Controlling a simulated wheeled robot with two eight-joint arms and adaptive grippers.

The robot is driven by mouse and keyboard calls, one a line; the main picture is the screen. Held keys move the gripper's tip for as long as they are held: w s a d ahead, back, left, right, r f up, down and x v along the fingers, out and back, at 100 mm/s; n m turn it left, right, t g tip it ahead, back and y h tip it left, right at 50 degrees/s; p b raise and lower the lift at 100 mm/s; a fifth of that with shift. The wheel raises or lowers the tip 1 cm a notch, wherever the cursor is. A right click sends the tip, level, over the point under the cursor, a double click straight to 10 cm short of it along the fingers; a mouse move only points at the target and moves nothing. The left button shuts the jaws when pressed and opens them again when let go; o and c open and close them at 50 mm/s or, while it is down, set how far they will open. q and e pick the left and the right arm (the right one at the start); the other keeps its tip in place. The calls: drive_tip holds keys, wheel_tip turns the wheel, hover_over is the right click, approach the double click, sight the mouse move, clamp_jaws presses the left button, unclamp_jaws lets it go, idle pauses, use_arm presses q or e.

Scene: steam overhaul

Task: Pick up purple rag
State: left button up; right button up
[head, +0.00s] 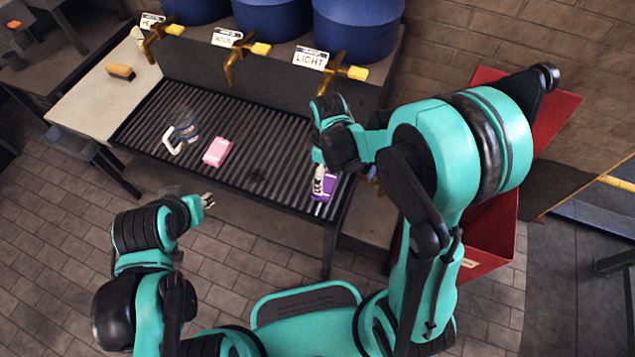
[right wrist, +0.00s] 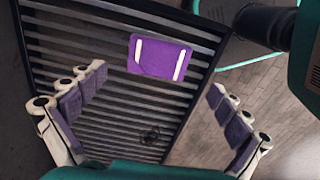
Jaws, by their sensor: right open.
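The purple rag (right wrist: 160,57), with two white stripes, lies flat on the dark slatted grate. In the head view the rag (head: 330,184) is at the grate's right end, partly hidden by my right gripper (head: 319,182). In the right wrist view my right gripper (right wrist: 155,88) is open, its fingers spread wide, with nothing between them. The rag lies beyond the fingertips, apart from them. My left gripper (head: 207,200) is in front of the grate's near edge, away from the rag; its fingers are too small to read.
A pink block-like item (head: 217,151) and a clear jug (head: 187,131) with a white handle are on the grate. Brass taps (head: 232,62) under blue barrels (head: 355,28) overhang its back. A red bin (head: 492,235) stands at right. A brush (head: 121,72) lies on the left counter.

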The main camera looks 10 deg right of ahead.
sight(325, 184)
wheel_tip(325, 184, down, 2)
drive_tip(key=shift+d+f+b, duration=0.1)
drive_tip(key=shift+b, duration=0.3)
wheel_tip(325, 184, down, 5)
drive_tip(key=b, duration=0.2)
drive_tip(key=shift+w+b, duration=0.1)
drive_tip(key=shift+b, duration=0.25)
drive_tip(key=c, duration=1.1)
